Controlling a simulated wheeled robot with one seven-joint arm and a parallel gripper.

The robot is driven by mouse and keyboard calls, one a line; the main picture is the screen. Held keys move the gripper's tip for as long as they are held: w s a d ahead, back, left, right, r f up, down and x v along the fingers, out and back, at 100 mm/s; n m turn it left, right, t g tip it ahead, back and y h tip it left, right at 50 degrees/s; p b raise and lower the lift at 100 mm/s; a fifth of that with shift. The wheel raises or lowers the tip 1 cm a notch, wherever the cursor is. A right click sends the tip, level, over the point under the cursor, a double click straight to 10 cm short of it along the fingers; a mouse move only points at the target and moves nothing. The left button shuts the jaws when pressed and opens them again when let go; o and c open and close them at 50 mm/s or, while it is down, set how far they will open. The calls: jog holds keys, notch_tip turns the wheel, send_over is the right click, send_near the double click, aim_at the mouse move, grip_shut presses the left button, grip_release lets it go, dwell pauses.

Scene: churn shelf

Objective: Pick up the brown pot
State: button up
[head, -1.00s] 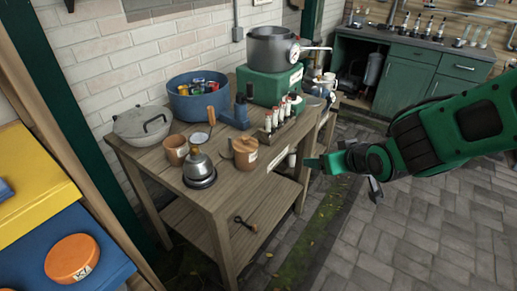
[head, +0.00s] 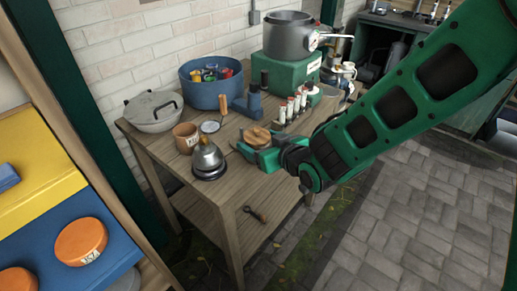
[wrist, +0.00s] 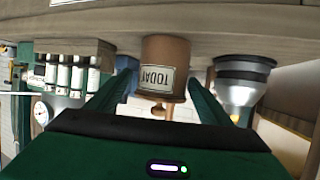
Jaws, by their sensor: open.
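The brown pot (head: 257,134) stands upright near the front right edge of the wooden bench, its round lid and knob showing. My gripper (head: 254,149) is at the pot and hides its lower part in the head view. In the wrist view, which is upside down, the pot (wrist: 166,55) shows a label reading TODAY and sits between my two open fingers.
A silver bell-shaped vessel (head: 208,157) stands close to the pot's left, and also shows in the wrist view (wrist: 240,82). A brown cup (head: 186,138) is behind it. A blue tub (head: 211,88) stands behind.

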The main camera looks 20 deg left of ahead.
jog(key=shift+x, duration=2.55)
jog(key=shift+f, duration=0.15)
jog(key=c, duration=1.4)
